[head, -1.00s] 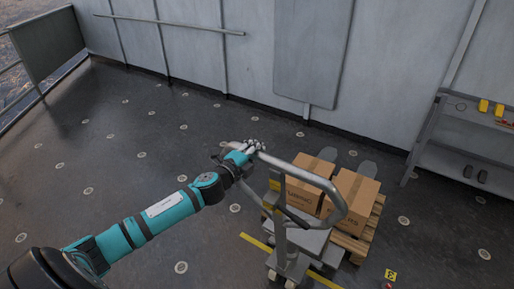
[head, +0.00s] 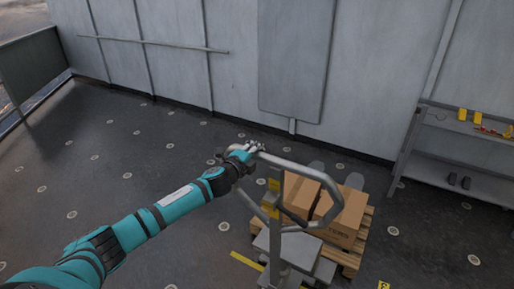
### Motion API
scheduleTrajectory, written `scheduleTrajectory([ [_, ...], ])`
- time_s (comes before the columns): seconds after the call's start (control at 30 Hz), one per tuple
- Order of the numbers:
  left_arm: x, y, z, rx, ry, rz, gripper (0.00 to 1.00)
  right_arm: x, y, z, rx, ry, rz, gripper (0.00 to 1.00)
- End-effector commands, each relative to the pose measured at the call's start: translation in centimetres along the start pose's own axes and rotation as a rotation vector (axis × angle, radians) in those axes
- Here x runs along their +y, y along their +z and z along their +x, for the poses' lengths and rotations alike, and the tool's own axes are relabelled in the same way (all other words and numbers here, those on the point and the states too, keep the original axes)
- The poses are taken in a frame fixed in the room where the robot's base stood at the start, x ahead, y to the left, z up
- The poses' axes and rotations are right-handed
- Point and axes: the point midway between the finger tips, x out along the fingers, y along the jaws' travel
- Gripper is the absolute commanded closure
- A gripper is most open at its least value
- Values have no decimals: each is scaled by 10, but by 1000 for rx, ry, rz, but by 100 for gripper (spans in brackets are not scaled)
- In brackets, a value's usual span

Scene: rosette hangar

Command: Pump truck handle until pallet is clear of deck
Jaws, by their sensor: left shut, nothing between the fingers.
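The pallet truck's handle (head: 322,178) is a grey metal loop standing up from the truck body (head: 290,245) at the lower middle. My left gripper (head: 254,149) is shut at the upper left end of the loop, and nothing shows between its fingers. Whether the fingers touch the handle I cannot tell. The wooden pallet (head: 352,257) sits behind the truck and carries two brown boxes, a left box (head: 303,192) and a right box (head: 345,217). Any gap between pallet and deck is too small to tell. My right gripper is not in view.
A grey shelf unit (head: 465,150) with yellow items stands at the right by the wall. A yellow floor line (head: 246,261) runs beside the truck. The dark deck (head: 110,165) to the left is open, with round studs. A grey wall closes the back.

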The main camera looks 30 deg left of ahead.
Motion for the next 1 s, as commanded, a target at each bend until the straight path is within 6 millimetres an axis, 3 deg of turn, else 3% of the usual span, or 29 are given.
scheduleTrajectory([
  [0.03,-16,1,1,1,-26,3,100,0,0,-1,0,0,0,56],
  [0.23,-18,1,6,1,-23,3,100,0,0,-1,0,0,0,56],
  [0.6,-23,1,46,1,4,0,100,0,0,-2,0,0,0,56],
  [1.0,-24,1,50,3,7,2,100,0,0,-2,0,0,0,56],
])
